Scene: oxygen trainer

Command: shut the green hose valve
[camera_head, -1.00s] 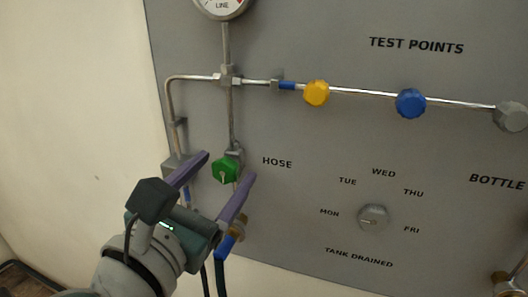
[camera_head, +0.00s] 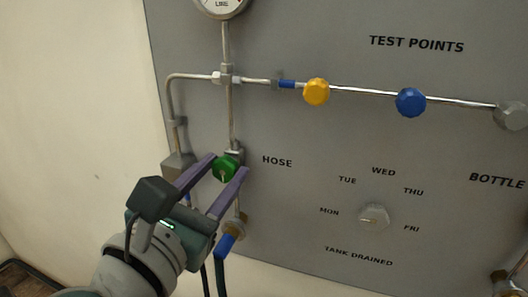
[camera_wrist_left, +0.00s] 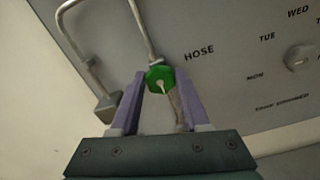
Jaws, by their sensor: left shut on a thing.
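The green hose valve (camera_head: 223,168) is a green knob with a pale pointer line, on the pipe left of the word HOSE. It also shows in the left wrist view (camera_wrist_left: 159,80), between the fingertips. My left gripper (camera_head: 227,165) has its two purple fingers on either side of the knob and is shut on it; it also shows in the left wrist view (camera_wrist_left: 160,80). In the head view the pointer line runs roughly up and down, toward the lower part of the knob. My right gripper is in neither view.
A yellow knob (camera_head: 316,92) and a blue knob (camera_head: 411,102) sit on the upper pipe. A grey day dial (camera_head: 374,216) is to the right. The panel between HOSE and the dial is clear.

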